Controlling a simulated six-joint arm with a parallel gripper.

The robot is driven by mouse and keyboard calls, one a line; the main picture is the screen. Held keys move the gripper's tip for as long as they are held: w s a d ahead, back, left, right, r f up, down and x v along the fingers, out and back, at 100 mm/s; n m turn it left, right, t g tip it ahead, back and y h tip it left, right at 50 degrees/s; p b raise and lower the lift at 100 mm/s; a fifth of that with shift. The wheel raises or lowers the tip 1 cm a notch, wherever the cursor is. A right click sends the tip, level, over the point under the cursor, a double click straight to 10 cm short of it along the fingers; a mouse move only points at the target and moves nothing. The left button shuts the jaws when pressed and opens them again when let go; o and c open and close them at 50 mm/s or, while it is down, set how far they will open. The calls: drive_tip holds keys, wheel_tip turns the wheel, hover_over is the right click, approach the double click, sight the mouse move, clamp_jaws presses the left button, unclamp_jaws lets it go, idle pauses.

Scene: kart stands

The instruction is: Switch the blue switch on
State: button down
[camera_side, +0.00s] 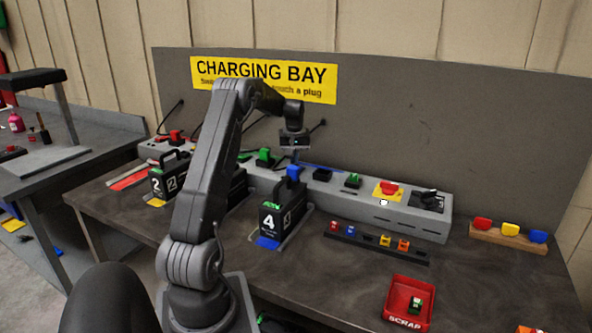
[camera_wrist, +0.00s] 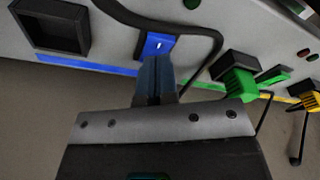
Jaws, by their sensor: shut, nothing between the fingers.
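The blue switch (camera_wrist: 161,45) is a blue rocker plate with a small white mark, set in the grey charger panel, in the upper middle of the wrist view. My gripper (camera_wrist: 155,60) is shut and empty, its narrow fingertips right at the switch's lower edge. I cannot tell whether they touch it, nor which way the rocker is tipped. In the side view my gripper (camera_side: 293,150) points down over the charger, with a blue piece (camera_side: 294,172) just below it. I cannot tell there whether this piece is part of the switch.
A black cable runs close beside the switch. A black socket (camera_wrist: 48,27) and a green plug (camera_wrist: 238,82) flank it. Battery 4 (camera_side: 278,217) stands in front of the charger (camera_side: 415,221). A red button (camera_side: 388,188), a fuse rack (camera_side: 370,243) and a scrap tray (camera_side: 408,322) are to the right.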

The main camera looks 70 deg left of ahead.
drive_tip(key=shift+f, duration=1.2)
idle(0.7)
drive_tip(key=shift+r, duration=3.6)
drive_tip(key=w+d+r+m+t, duration=0.15)
drive_tip(key=d+r+m, duration=0.35)
drive_tip(key=d, duration=1)
drive_tip(key=w+d+r+m+t, duration=0.15)
drive_tip(key=d+r, duration=0.45)
drive_tip(key=d, duration=0.8)
drive_tip(key=s+d+f+m+t+h, duration=0.1)
drive_tip(key=s+d+m, duration=0.3)
drive_tip(key=s+d, duration=0.4)
drive_tip(key=s+d+f+m+t, duration=0.1)
drive_tip(key=s+d+m, duration=0.3)
drive_tip(key=s+d, duration=0.4)
drive_tip(key=d+f, duration=0.1)
drive_tip(key=d, duration=0.4)
drive_tip(key=shift+h, duration=0.4)
